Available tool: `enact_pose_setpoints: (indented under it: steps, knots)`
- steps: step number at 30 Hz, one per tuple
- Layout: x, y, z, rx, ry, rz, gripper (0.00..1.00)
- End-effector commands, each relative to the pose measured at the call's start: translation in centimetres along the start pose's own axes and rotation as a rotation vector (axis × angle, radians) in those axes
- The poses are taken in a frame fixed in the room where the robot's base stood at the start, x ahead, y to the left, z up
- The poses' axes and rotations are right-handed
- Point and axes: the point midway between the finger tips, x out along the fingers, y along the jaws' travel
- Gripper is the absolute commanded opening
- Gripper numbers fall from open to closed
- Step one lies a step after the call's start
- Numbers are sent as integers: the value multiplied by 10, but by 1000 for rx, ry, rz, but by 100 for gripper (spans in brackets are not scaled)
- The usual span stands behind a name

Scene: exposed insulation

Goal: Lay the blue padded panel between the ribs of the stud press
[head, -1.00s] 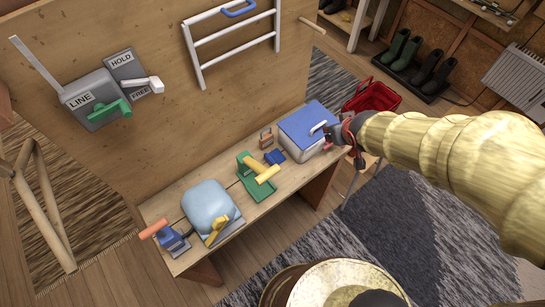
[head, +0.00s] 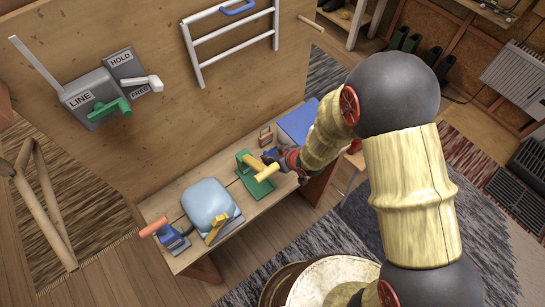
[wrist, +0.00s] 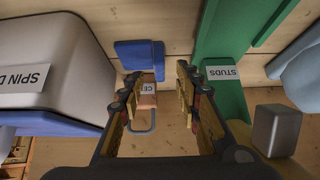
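The stud press (head: 258,188) is green with a yellow handle and stands on the bench. Its green body, labelled STUDS, shows in the wrist view (wrist: 222,45). A small dark-blue piece (wrist: 140,56), which looks like the blue padded panel, lies on the bench between the press and the blue-lidded box. In the head view my gripper (head: 275,160) is close over it and partly hides it. In the wrist view my gripper (wrist: 158,76) is open, with the blue piece just beyond the fingertips, nearer the left finger. Nothing is held. The press ribs cannot be made out.
A blue-lidded box (wrist: 55,65) marked SPIN stands close to the left finger in the wrist view. A tagged padlock (head: 265,137) is near the wall. A light-blue cushion (head: 207,202) and an orange-handled tool (head: 168,235) occupy the bench's left part.

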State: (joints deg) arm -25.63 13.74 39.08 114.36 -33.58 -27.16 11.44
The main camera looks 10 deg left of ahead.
Motion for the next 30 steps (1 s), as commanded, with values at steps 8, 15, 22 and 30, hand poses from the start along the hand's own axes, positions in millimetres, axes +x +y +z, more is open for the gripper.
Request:
enact_pose_setpoints:
  steps: [8,15,22,30]
  knots:
    - [29,0,1,0,-1,0,33]
    - [29,0,0,0,0,1,32]
    - [29,0,0,0,0,1,19]
    - [29,0,0,0,0,1,4]
